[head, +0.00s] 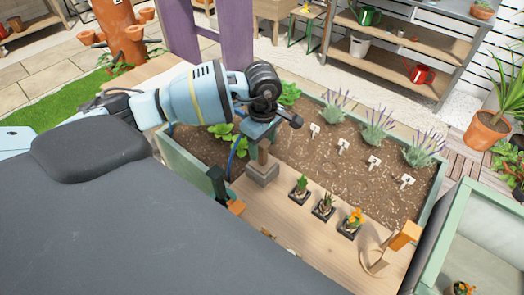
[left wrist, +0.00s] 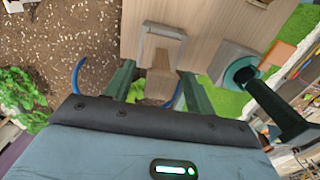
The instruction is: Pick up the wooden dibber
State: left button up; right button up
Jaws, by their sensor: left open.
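The wooden dibber (head: 263,154) appears as a brown wooden piece standing upright at a grey block (head: 262,174) on the wooden ledge of the planter. My left gripper (head: 262,138) is above it, pointing down, with its jaws open around the upper part. In the left wrist view the wooden piece (left wrist: 160,84) shows between the two green fingers of the left gripper (left wrist: 158,72), with the grey block (left wrist: 164,31) beyond it. Its top is partly hidden by the gripper, and I cannot tell whether the fingers touch it. My right gripper is out of view.
A dark green tool (head: 217,184) stands close to the left of the block; it also shows in the left wrist view (left wrist: 280,112). Three small potted plants (head: 324,207) stand to the right. Behind is the soil bed (head: 330,165) with lavender and white labels.

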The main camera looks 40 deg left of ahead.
pick_arm(q)
jog(key=shift+c, duration=0.3)
jog(key=c, duration=0.9)
jog(key=shift+c, duration=0.2)
